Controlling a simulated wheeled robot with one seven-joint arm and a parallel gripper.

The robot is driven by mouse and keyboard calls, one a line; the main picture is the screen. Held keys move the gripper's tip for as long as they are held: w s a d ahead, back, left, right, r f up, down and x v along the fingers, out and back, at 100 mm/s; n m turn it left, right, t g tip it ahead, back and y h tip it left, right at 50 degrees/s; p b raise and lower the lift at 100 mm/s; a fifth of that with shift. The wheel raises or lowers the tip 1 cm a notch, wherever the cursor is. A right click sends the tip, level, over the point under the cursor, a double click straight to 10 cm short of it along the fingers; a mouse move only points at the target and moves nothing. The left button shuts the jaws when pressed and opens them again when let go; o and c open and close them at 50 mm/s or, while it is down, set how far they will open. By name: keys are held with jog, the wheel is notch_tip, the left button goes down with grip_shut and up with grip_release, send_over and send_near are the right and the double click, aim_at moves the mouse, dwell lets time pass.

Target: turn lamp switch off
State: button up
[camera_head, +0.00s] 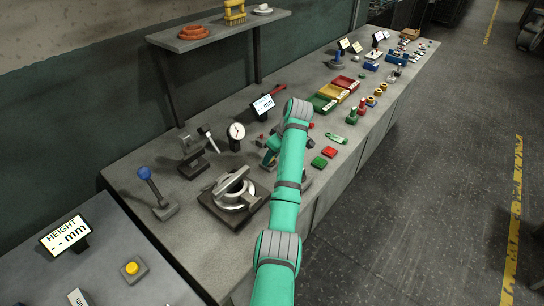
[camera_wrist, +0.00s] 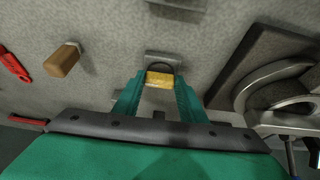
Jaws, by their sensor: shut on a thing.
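In the wrist view my gripper (camera_wrist: 161,88) has its two green fingers at the sides of a small yellow block (camera_wrist: 160,78), and is shut on it. A grey bracket (camera_wrist: 166,57) with a dark curved part sits right behind the block. No label shows on it, so I cannot tell whether this is the lamp switch. No lamp is clearly seen. In the head view my gripper (camera_head: 268,152) is low over the bench, partly behind my own arm. The yellow block is hidden there.
A dial gauge (camera_head: 236,132) and a blue-knobbed lever (camera_head: 147,175) stand to the left. Red and green blocks lie right of my arm. In the wrist view a wooden handle (camera_wrist: 62,60) is left.

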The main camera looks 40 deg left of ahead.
jog(key=shift+a+r, duration=0.2)
jog(key=o, duration=1.1)
jog(key=shift+f, duration=0.1)
jog(key=shift+c, duration=0.2)
jog(key=shift+d, duration=0.15)
jog(key=v, duration=1)
jog(key=shift+d+r, duration=0.2)
jog(key=shift+r, duration=0.1)
